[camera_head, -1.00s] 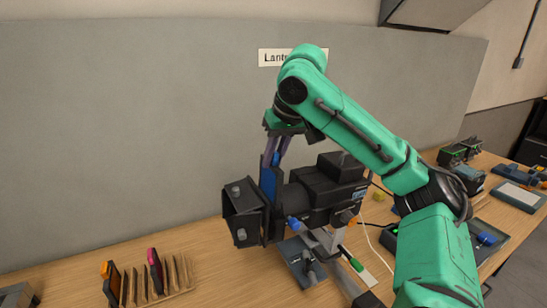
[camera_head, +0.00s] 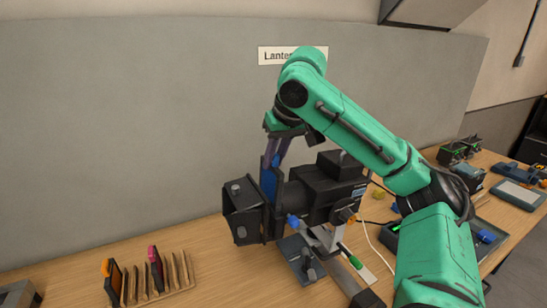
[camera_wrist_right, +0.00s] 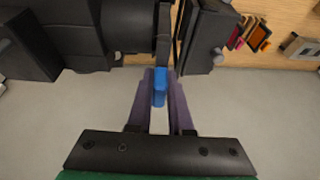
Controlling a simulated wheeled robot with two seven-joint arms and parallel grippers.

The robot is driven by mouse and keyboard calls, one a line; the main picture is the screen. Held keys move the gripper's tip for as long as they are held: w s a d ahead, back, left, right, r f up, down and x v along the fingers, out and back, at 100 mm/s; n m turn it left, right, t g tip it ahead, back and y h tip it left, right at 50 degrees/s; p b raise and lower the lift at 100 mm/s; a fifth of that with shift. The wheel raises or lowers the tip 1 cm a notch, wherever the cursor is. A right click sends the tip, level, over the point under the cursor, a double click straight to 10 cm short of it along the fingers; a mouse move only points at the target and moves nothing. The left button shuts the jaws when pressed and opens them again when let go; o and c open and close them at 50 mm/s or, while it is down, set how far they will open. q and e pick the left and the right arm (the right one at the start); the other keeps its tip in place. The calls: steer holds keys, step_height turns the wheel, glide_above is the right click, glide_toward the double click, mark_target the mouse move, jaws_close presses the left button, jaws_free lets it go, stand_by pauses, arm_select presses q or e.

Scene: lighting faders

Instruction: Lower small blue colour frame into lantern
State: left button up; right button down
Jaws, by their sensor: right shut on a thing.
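The black lantern (camera_head: 325,192) stands on the wooden table, with its square front hood (camera_head: 243,210) to the left. The blue colour frame (camera_head: 267,182) is upright at the slot between the hood and the lantern barrel, its lower part hidden. My right gripper (camera_head: 274,155) reaches down from above and is shut on the frame's blue tab (camera_wrist_right: 160,88). In the right wrist view the purple fingers (camera_wrist_right: 160,97) sit either side of the tab, and the frame lines up with the narrow gap beside the hood. My left gripper is not in view.
A wooden rack (camera_head: 160,284) with several slots holds frames with orange and pink tabs at the front left. Other devices and a tray (camera_head: 489,237) lie on the table to the right. A grey wall panel (camera_head: 130,120) stands behind.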

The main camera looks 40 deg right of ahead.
mark_target(271, 182)
steer(key=shift+f+b, duration=0.6)
steer(key=shift+f, duration=0.25)
steer(key=shift+a+f, duration=0.1)
steer(key=shift+a+f+b, duration=0.15)
steer(key=shift+f+b, duration=1.35)
steer(key=shift+f, duration=0.55)
steer(key=c, duration=0.8)
jaws_free()
steer(key=shift+a, duration=0.1)
steer(key=shift+o, duration=0.2)
steer(key=shift+a, duration=0.1)
steer(key=shift+s, duration=0.1)
